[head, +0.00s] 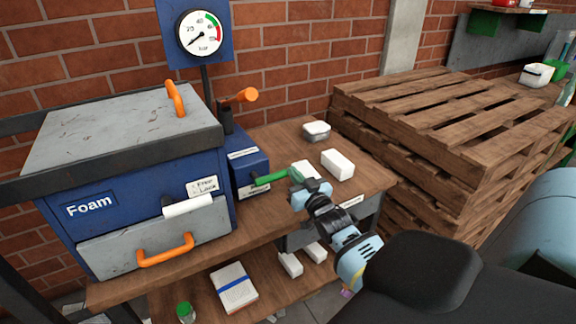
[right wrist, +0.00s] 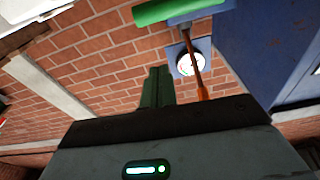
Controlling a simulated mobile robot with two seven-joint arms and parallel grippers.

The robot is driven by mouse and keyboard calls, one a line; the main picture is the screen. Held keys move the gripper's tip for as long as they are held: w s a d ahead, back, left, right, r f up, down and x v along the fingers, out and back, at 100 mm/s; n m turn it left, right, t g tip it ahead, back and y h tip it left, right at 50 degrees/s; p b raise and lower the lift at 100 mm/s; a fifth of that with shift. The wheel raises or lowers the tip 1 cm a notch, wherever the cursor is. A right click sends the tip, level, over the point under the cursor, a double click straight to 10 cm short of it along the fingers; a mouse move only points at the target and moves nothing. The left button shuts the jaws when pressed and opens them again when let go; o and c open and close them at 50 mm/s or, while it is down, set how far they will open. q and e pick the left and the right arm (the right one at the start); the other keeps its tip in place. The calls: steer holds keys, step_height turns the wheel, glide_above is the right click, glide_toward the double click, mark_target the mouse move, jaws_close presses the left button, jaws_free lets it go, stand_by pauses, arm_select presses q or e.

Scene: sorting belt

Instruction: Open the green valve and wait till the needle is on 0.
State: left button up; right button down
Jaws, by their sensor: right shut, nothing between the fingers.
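The green valve lever (head: 270,178) sticks out to the right from a small blue box (head: 250,165) on the bench. It also shows large at the top of the right wrist view (right wrist: 180,10). The round white gauge (head: 201,33) hangs on a blue panel; its needle seems to point to the lower left, but the figures there are too small to read. My right gripper (head: 302,190) is by the lever's free end; its fingers (right wrist: 157,88) are shut and empty. Whether they touch the lever I cannot tell. My left gripper is not in view.
A blue Foam box (head: 135,200) with orange handles stands left of the valve. An orange lever (head: 238,97) rises behind it. White blocks (head: 338,163) and a grey-white tin (head: 316,131) lie on the bench (head: 290,137). Stacked wooden pallets (head: 440,120) stand at the right.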

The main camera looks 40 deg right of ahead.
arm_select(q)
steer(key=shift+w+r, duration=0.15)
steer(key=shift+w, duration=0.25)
arm_select(e)
steer(key=shift+v, duration=1.75)
